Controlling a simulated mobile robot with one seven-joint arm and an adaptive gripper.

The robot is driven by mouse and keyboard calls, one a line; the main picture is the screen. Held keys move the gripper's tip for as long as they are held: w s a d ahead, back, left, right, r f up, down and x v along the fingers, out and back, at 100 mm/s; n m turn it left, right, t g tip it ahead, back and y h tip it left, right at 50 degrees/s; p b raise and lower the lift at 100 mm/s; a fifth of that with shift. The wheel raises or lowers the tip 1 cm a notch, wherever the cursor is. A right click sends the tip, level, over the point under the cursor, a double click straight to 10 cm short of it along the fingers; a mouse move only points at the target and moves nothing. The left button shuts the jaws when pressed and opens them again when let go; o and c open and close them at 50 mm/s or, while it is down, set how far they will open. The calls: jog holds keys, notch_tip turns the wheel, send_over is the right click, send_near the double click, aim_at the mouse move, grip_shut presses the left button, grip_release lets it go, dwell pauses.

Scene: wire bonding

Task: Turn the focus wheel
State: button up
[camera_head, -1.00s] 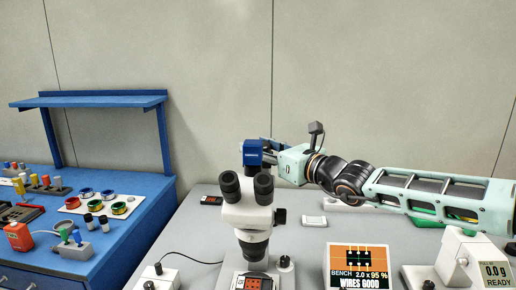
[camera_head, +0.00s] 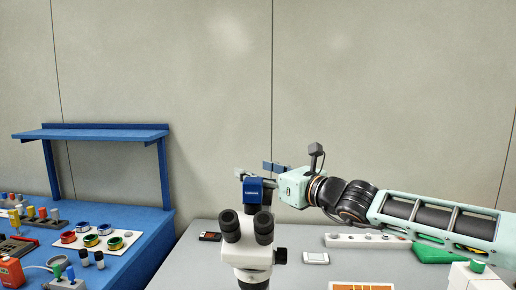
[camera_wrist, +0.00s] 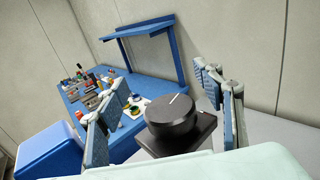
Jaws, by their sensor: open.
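I see no contact. In the head view my gripper (camera_head: 260,170) is above and behind the blue box-shaped part (camera_head: 253,191) of the microscope (camera_head: 247,250). The black wheel cannot be made out there. A smaller black knob (camera_head: 281,256) shows on the microscope's right side.
A blue box (camera_wrist: 50,148) stands left of my fingers in the wrist view. The blue bench (camera_head: 146,222) at left holds spools and bottles. A white strip (camera_head: 368,240), a small pale device (camera_head: 315,258) and a dark one (camera_head: 210,237) lie on the grey table.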

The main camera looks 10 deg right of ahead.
jog(key=shift+d+r, duration=0.2)
jog(key=shift+r, duration=3.2)
